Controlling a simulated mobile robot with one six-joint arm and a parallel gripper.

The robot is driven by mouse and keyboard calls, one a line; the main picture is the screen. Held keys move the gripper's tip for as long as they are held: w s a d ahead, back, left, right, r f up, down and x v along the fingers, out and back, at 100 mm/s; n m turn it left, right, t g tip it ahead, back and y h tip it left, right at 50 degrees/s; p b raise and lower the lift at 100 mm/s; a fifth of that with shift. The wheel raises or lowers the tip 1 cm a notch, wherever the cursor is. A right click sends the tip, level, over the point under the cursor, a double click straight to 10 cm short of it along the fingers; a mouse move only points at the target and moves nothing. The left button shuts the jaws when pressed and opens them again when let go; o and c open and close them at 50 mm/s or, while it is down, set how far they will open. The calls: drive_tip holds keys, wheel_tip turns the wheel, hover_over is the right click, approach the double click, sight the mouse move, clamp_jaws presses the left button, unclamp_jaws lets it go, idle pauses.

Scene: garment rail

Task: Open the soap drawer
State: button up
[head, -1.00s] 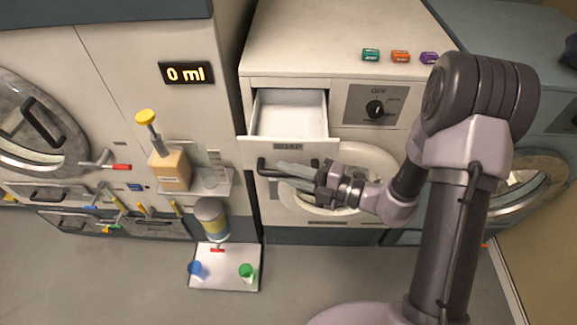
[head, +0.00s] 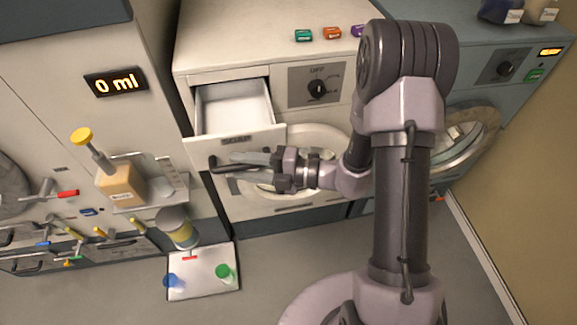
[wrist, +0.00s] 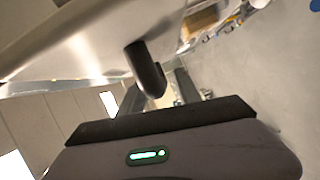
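The soap drawer (head: 235,104) is pulled out of the white washing machine, and its pale, empty-looking inside shows in the head view. Its front panel (head: 262,137) carries a dark label that seems to read SOAP. A black bar handle (head: 217,168) sticks out from that front. My gripper (head: 238,160) is at the handle, its fingers reaching along the drawer front from the right. In the wrist view the handle's rounded black end (wrist: 147,72) shows between my grey fingers (wrist: 155,95). Whether the fingers press on it is not clear.
Below the drawer is the machine's round door, partly behind my arm. A dial (head: 317,88) sits right of the drawer. Several small coloured blocks (head: 332,33) lie on top. A pump bottle (head: 122,184) stands on a shelf to the left. A white tray (head: 203,280) with cups lies on the floor.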

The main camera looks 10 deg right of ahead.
drive_tip(key=p+v, duration=0.2)
drive_tip(key=v, duration=1.5)
drive_tip(key=s+a+r+n+g+h+b, duration=0.1)
drive_tip(key=s+a+n+g+h+b, duration=0.6)
drive_tip(key=n, duration=1.3)
drive_tip(key=s+r+n+t+h+b, duration=0.1)
drive_tip(key=s+r+n+t+h, duration=0.1)
drive_tip(key=n, duration=0.7)
drive_tip(key=s+d+r+n+t+h+b, duration=0.1)
drive_tip(key=s+r+n+t+h+b, duration=0.1)
drive_tip(key=n, duration=0.7)
drive_tip(key=t+h, duration=0.1)
drive_tip(key=h, duration=0.1)
drive_tip(key=shift+s+r+n+t+h, duration=0.2)
drive_tip(key=shift+r+n+t+h, duration=0.1)
drive_tip(key=shift+n+t, duration=0.1)
